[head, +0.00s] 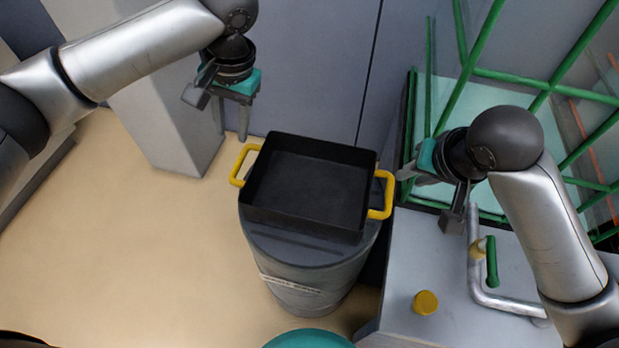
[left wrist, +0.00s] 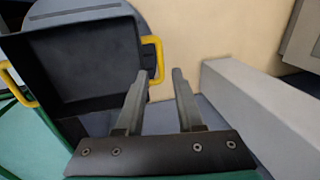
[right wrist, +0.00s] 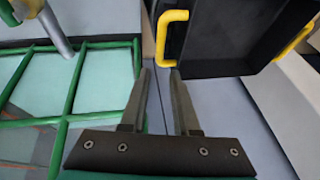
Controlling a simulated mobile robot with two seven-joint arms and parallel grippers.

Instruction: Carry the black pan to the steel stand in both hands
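The black pan (head: 310,180) is a square open tray with a yellow handle on its left (head: 240,165) and right (head: 388,195) sides. It rests on a grey drum (head: 305,260) and looks empty. My left gripper (head: 232,137) is open, fingers down, behind the left handle; in the left wrist view that handle (left wrist: 155,55) lies just left of the finger gap. My right gripper (head: 404,172) is open beside the right handle; in the right wrist view that handle (right wrist: 161,40) lies just beyond the fingertips. Neither gripper holds anything. I cannot tell surely which grey body is the steel stand.
A grey box-shaped body (head: 170,125) stands left of the drum. At right, a grey cabinet (head: 405,260) carries a yellow cap (head: 425,302) and a bent pipe (head: 505,303) with a green lever. Green frame bars (head: 480,60) stand behind my right arm. The floor at left is clear.

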